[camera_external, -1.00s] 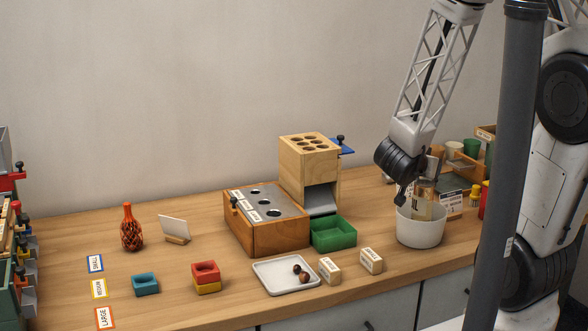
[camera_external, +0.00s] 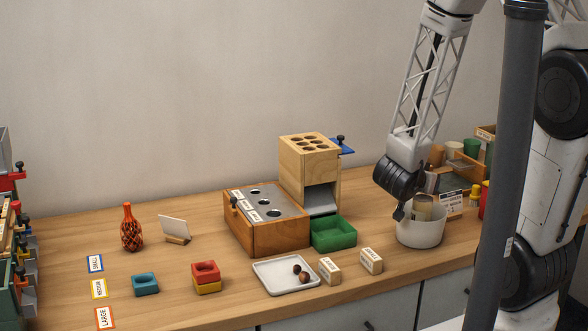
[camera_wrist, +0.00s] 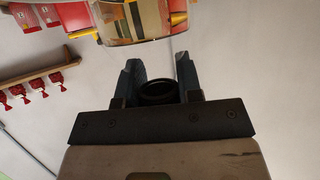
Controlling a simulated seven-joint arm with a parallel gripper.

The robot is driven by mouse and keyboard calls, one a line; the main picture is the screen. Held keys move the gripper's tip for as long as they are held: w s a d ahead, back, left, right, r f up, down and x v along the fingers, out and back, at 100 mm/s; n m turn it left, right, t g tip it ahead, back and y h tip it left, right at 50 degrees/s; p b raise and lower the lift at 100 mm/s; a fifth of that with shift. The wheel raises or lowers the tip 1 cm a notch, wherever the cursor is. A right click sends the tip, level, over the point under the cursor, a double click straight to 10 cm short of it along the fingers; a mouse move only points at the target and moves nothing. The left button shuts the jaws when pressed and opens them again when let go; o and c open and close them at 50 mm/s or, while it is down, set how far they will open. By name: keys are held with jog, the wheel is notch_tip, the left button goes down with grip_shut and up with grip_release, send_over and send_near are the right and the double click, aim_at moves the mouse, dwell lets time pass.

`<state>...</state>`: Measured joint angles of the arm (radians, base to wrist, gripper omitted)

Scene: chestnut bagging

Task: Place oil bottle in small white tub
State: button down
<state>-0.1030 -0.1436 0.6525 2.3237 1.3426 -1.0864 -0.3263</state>
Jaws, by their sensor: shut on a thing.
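The small white tub (camera_external: 421,236) stands on the table at the right in the external view. The oil bottle (camera_external: 423,206), tan and brownish, is partly inside the tub, its upper part showing above the rim; its lower part is hidden by the tub wall. My gripper (camera_external: 410,207) points down at the tub's left and back side, its fingers small and partly hidden, shut on the bottle. In the wrist view my gripper (camera_wrist: 159,85) has its two dark fingers on either side of a dark round end (camera_wrist: 158,91), probably the bottle's top. I cannot tell whether the bottle touches the tub's bottom.
Two small labelled wooden blocks (camera_external: 371,261) and a white tray (camera_external: 262,276) with chestnuts lie left of the tub. A green bin (camera_external: 334,233) stands by the wooden dispenser (camera_external: 297,181). Containers and a card crowd behind the tub's right side. A dark pole covers the right of the view.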

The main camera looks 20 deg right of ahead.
jog(key=c, duration=0.8)
grip_release()
jog(key=shift+f, duration=0.1)
jog(key=shift+a, duration=0.1)
jog(key=shift+s+a+r, duration=0.1)
jog(key=shift+a+r, duration=0.05)
jog(key=shift+r, duration=0.1)
jog(key=shift+v, duration=5.7)
jog(key=shift+r, duration=0.1)
